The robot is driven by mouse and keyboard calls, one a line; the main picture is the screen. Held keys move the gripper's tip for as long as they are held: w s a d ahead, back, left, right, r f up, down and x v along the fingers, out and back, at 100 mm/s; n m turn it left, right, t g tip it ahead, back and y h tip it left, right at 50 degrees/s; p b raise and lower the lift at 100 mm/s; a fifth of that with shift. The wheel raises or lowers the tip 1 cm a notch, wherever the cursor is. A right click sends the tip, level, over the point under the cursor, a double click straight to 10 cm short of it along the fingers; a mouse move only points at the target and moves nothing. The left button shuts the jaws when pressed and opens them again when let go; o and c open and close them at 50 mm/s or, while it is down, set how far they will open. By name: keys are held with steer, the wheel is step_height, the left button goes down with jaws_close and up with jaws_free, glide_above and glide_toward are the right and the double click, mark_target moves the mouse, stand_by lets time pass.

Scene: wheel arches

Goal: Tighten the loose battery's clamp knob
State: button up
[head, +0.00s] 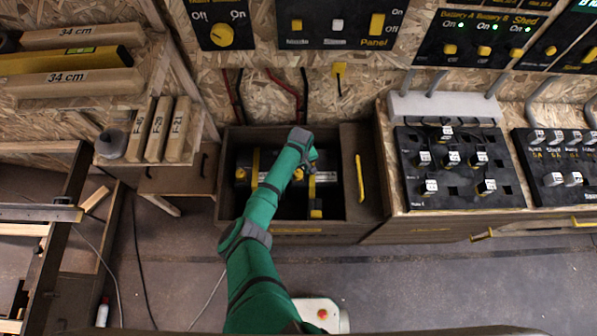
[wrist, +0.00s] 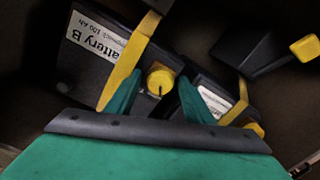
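The open wooden battery box (head: 347,180) holds black batteries with yellow straps and knobs. In the wrist view, a black battery labelled "Battery B" (wrist: 75,65) lies under a yellow strap (wrist: 122,75). A round yellow knob (wrist: 160,78) with a dark line on its top sits beside that strap. My gripper (wrist: 159,85) is open, with one green finger on each side of this knob; gaps show, and contact cannot be made out.
Another battery (wrist: 213,92) with a pale label lies to the right of the knob. A black part with a yellow end (wrist: 304,48) is at the upper right. The box walls enclose my gripper. A switch panel (head: 460,185) stands right of the box, shelves left.

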steer(key=c, duration=0.8)
steer(key=shift+s+d+m, duration=0.1)
steer(key=shift+m, duration=1.2)
steer(key=m, duration=1.5)
steer(key=shift+m+t, duration=0.3)
steer(key=shift+m, duration=0.1)
